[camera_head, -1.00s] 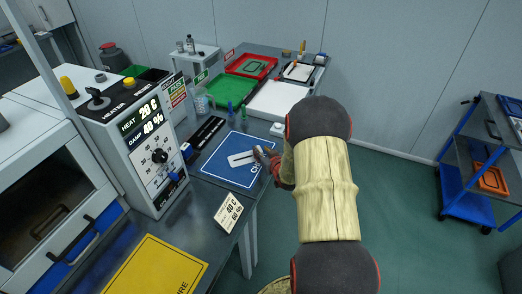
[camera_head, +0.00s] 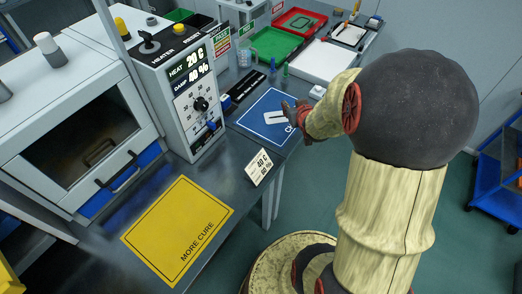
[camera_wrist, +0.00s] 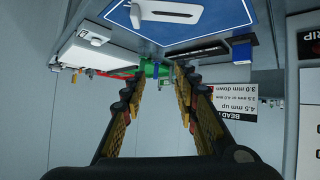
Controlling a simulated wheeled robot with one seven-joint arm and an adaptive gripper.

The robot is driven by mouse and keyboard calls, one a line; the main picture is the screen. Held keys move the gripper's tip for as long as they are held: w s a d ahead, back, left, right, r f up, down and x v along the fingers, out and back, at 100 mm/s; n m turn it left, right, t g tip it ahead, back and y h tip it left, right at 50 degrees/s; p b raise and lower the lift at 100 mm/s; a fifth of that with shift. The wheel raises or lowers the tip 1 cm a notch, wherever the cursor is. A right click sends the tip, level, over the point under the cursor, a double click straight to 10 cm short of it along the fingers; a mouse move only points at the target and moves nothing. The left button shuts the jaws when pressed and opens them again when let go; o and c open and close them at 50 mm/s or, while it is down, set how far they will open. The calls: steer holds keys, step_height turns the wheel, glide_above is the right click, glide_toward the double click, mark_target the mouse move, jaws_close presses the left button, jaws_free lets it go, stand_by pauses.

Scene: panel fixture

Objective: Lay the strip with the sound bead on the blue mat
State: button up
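A white strip (camera_head: 272,119) with a thin dark bead line lies flat on the blue mat (camera_head: 259,107) on the dark bench. In the wrist view, the strip (camera_wrist: 150,12) and mat (camera_wrist: 218,22) show at the top, with the bead clearly visible. My gripper (camera_head: 288,108) is beside the strip in the head view, at the mat's right side. In the wrist view, the gripper (camera_wrist: 158,72) has its fingers apart with nothing between them. The right part of the mat is hidden behind my gripper in the head view.
A yellow mat marked MORE CURE (camera_head: 178,225) lies bare at the front. A card (camera_head: 259,168) stands at the bench edge. The heater box (camera_head: 185,85) reads 20 C and 40 %. Green (camera_head: 272,42) and red (camera_head: 300,20) trays sit behind.

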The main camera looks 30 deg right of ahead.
steer(key=s+a+r+n+g+y, duration=0.1)
steer(key=s+a+r, duration=0.4)
steer(key=a, duration=0.4)
steer(key=s+a+r+n+g+y, duration=0.1)
steer(key=s+a+r, duration=0.1)
steer(key=a+r, duration=0.65)
steer(key=s+a+r+n+g+y, duration=0.1)
steer(key=s+a+r+g+y, duration=0.1)
steer(key=s+a, duration=0.9)
steer(key=s, duration=0.3)
steer(key=shift+a+g+y, duration=0.35)
steer(key=shift+g+y, duration=0.05)
